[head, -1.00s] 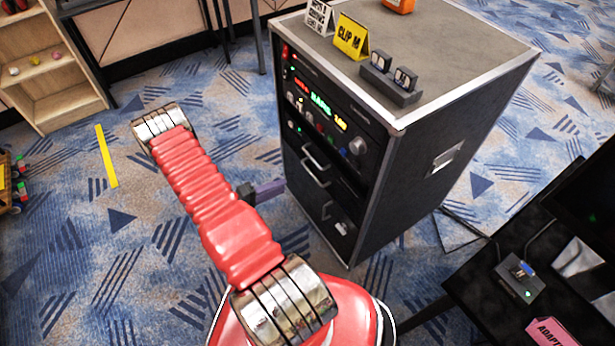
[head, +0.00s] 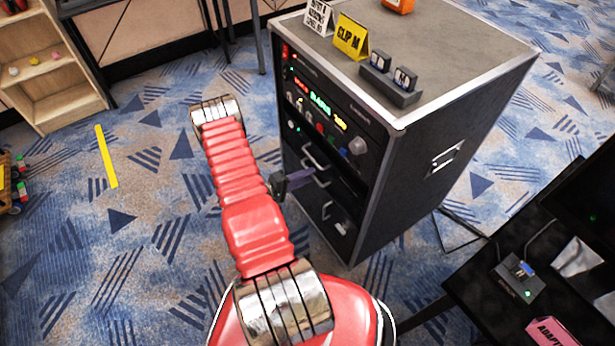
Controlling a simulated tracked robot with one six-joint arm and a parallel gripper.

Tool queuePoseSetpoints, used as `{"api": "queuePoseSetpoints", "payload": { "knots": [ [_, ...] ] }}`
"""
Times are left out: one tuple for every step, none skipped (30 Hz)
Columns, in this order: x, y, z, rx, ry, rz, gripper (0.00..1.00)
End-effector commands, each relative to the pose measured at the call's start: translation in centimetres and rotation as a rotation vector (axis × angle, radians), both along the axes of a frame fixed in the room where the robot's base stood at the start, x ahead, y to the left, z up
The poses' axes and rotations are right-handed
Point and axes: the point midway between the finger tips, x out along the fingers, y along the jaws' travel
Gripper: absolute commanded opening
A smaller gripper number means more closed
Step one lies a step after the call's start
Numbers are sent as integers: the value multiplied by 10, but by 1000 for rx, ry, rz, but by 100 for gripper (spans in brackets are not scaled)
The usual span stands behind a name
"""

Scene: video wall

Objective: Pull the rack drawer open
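The black rack (head: 440,170) stands upright with silver edges. Its front faces left, with a lit panel above and drawers with silver handles below. The upper drawer handle (head: 316,160) is partly in view; a lower handle (head: 327,210) shows beneath it. The drawer fronts look flush with the rack. My gripper (head: 303,178) is a dark, purplish shape just in front of the drawer front, close to the upper handle. I cannot tell whether it touches the handle. Its fingers are small and partly hidden by my red arm, so their opening does not show.
On the rack top are a yellow "CLIP M" sign (head: 352,36), a white sign (head: 318,18), an orange item (head: 398,5) and a small dark holder (head: 390,83). A black table (head: 470,300) stands at lower right, wooden shelves (head: 50,75) at upper left.

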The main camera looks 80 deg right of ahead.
Motion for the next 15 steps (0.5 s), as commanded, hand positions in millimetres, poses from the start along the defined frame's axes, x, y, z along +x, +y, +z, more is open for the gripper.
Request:
{"api": "queuePoseSetpoints", "payload": {
  "knots": [
    [-3,-3,-1,0,0,-1,27],
    [-4,-4,-1,0,0,-1,27],
    [-5,-4,-2,0,0,-1,27],
    [-5,-5,-2,0,0,-1,27],
    [-5,-5,-2,0,0,-1,27],
    [-5,-5,-2,0,0,0,27],
    [-5,-6,-2,0,0,0,27],
    [-5,-6,-2,0,0,0,27],
    [-5,-6,-2,0,0,0,27],
    [-5,-5,-2,0,0,0,27],
    [-5,-5,-2,0,0,0,27],
    [-5,-5,-2,0,0,0,27],
    [-5,-5,-2,0,0,0,25],
    [-5,-5,-2,0,0,0,23],
    [-5,-5,-2,0,0,0,20]
  ]
}}
